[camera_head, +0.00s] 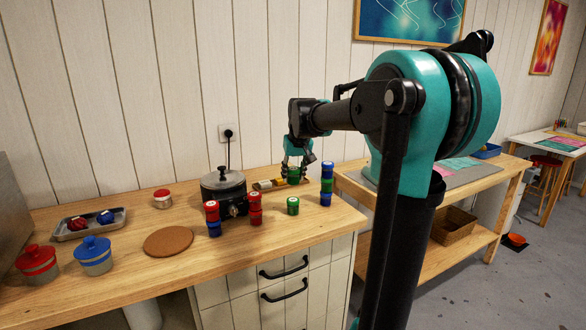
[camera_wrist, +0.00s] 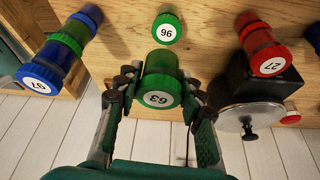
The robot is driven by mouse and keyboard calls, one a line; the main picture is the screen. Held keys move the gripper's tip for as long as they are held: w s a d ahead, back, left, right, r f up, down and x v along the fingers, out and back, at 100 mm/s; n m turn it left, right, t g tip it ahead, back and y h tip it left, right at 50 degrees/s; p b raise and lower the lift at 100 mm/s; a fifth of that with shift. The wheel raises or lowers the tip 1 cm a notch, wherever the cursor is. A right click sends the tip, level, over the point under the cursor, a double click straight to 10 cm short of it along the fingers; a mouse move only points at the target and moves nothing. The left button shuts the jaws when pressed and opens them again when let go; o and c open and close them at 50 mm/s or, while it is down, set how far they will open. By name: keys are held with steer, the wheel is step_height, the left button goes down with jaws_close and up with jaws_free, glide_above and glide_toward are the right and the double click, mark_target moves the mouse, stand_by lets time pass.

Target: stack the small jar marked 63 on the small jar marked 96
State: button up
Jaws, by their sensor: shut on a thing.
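The small green jar marked 63 (camera_wrist: 158,99) is between the fingers of my gripper (camera_wrist: 160,82), which is shut on it. In the head view the held jar (camera_head: 294,176) hangs above and a little behind the other green jar, and my gripper (camera_head: 297,160) points down. The small green jar marked 96 (camera_wrist: 166,28) stands upright on the wooden worktop. In the head view this jar (camera_head: 292,206) stands alone near the front edge. The two jars are apart.
A blue and green stack topped by 97 (camera_head: 326,184) stands close right of jar 96. A red stack topped by 27 (camera_head: 255,208) and a red and blue stack (camera_head: 212,218) stand to the left. A grey pot (camera_head: 223,186) on a black heater is behind them.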

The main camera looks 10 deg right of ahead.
mark_target(294, 185)
steer(key=shift+f, duration=2.5)
steer(key=shift+f, duration=0.6)
steer(key=o, duration=1.3)
steer(key=shift+c, duration=0.2)
